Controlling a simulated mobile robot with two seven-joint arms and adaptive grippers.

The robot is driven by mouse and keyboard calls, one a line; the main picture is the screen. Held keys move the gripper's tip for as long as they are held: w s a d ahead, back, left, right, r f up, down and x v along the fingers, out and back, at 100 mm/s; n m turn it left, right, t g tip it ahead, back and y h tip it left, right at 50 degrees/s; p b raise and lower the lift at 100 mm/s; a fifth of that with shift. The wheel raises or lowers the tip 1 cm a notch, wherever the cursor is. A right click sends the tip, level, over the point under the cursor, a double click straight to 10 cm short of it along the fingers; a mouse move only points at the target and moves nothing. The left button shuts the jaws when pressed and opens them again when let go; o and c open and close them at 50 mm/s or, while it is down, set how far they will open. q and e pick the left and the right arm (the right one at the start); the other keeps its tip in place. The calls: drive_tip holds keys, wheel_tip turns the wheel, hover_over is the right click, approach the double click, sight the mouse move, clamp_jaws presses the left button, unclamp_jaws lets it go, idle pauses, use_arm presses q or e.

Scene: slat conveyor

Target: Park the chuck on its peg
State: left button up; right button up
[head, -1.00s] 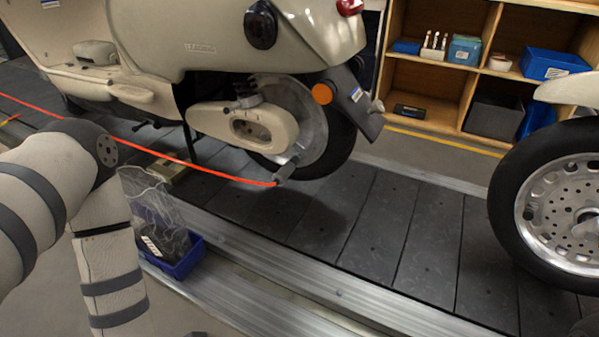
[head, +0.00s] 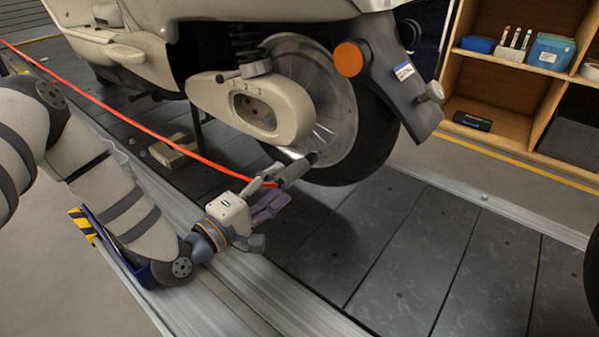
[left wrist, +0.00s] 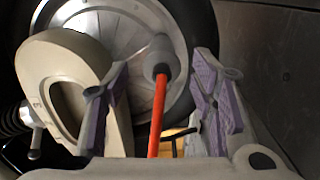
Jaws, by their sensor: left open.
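The chuck (head: 297,168) is a grey cylinder on the end of a red hose (head: 120,116). It sits against the scooter's rear wheel (head: 335,125), low on the near side. In the left wrist view the chuck (left wrist: 160,56) is in front of the wheel disc, with the hose running down between my fingers. My left gripper (head: 275,190) is open, beside the chuck at the hose end. Its purple-padded fingers (left wrist: 155,88) stand apart on either side of the hose, without closing on it. I cannot make out the peg. My right gripper is not in view.
The scooter body (head: 200,10) overhangs the dark slat conveyor (head: 390,245). A beige block (head: 173,150) lies on the slats. A wooden shelf (head: 515,95) stands at the back right.

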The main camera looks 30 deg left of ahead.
sight(302, 164)
use_arm(q)
drive_tip(key=shift+w+f, duration=0.1)
drive_tip(key=shift+w, duration=0.2)
drive_tip(key=w+b, duration=0.1)
drive_tip(key=w, duration=0.1)
drive_tip(key=w+b, duration=0.1)
drive_tip(key=w, duration=0.1)
drive_tip(key=w+d+b, duration=0.1)
drive_tip(key=w, duration=0.2)
drive_tip(key=shift+w+d, duration=0.15)
drive_tip(key=shift+w, duration=0.5)
drive_tip(key=shift+r, duration=0.2)
idle(0.3)
drive_tip(key=shift+w, duration=0.1)
clamp_jaws()
drive_tip(key=shift+s+p, duration=0.2)
drive_tip(key=shift+p, duration=0.1)
